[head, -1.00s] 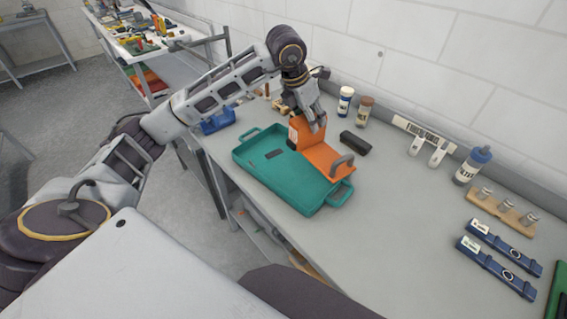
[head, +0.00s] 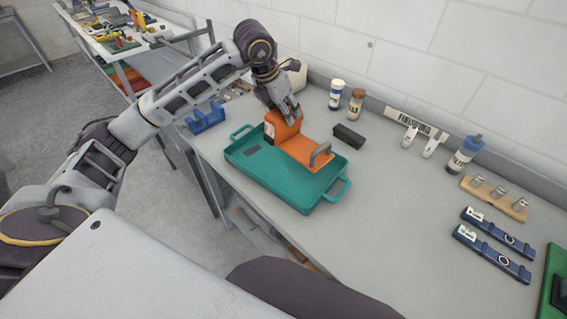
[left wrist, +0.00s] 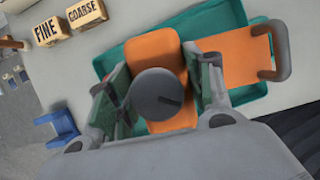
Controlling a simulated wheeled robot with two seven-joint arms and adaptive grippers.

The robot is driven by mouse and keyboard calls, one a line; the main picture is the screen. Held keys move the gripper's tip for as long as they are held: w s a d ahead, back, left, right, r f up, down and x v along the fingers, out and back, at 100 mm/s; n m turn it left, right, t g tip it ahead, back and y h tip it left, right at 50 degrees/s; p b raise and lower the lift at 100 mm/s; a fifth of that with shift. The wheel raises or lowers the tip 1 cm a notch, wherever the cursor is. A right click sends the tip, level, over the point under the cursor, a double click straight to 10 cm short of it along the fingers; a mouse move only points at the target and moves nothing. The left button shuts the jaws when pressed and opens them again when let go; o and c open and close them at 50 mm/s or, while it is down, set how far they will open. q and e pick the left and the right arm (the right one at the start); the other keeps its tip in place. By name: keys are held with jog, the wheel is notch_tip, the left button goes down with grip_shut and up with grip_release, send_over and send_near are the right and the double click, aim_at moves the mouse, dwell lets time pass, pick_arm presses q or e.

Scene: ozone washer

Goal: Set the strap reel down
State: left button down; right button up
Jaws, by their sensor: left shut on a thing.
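An orange piece (head: 308,150), which I take for the strap reel, has an upright block, a flat plate and a grey loop handle. My left gripper (head: 290,112) is shut on its upright block from above. In the left wrist view the orange piece (left wrist: 153,52) lies between the fingers of the gripper (left wrist: 160,88), with a round grey knob in front of it. It is over the teal tray (head: 252,172); I cannot tell whether its underside touches the tray floor. The tray also shows in the left wrist view (left wrist: 220,15). My right gripper is not in view.
A black block (head: 348,136) lies just behind the tray. Bottles (head: 337,94) stand near the wall. Blue straps (head: 490,250) and a wooden peg board (head: 494,196) lie at the right. A blue holder (head: 206,117) is left of the tray. The bench front is clear.

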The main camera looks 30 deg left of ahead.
aim_at(282, 138)
pick_arm(q)
jog(key=shift+s+a, duration=0.15)
jog(key=shift+s+a+f, duration=0.1)
jog(key=shift+a, duration=0.05)
dwell(0.5)
jog(key=shift+f+p, duration=0.3)
jog(key=shift+f, duration=2.8)
jog(key=shift+f, duration=0.1)
jog(key=shift+f, duration=1.75)
jog(key=shift+f, duration=0.15)
jog(key=c, duration=0.6)
grip_release()
